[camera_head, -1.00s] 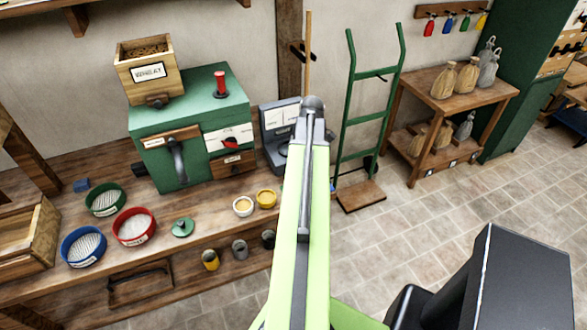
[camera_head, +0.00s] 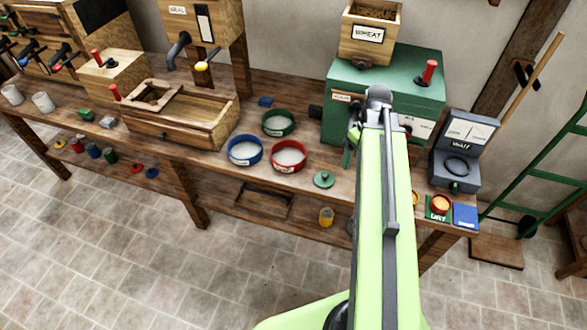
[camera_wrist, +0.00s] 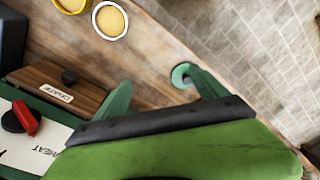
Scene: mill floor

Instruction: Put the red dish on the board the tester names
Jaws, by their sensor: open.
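The red dish (camera_head: 440,204), with orange-yellow contents, appears on the green board (camera_head: 432,216) marked DRY, at the bench's right end. A blue board (camera_head: 466,216) lies beside it; its label is too small to read. The grey tester (camera_head: 455,165) stands behind the boards, with a pale two-part display and a dark ring; I cannot read its result. My gripper (camera_wrist: 156,78) is open and empty above the bench in the wrist view, beside the mill's drawer. In the head view my arm hides most of it. Neither red dish nor boards show in the wrist view.
A white dish (camera_wrist: 110,20) and a yellow dish (camera_wrist: 70,4) hold yellow meal. A green lid (camera_wrist: 185,75) lies near the bench edge. The green mill (camera_head: 385,95) stands behind my arm. Blue, green and red-rimmed sieves (camera_head: 289,156) sit left. A green hand truck (camera_head: 540,175) stands right.

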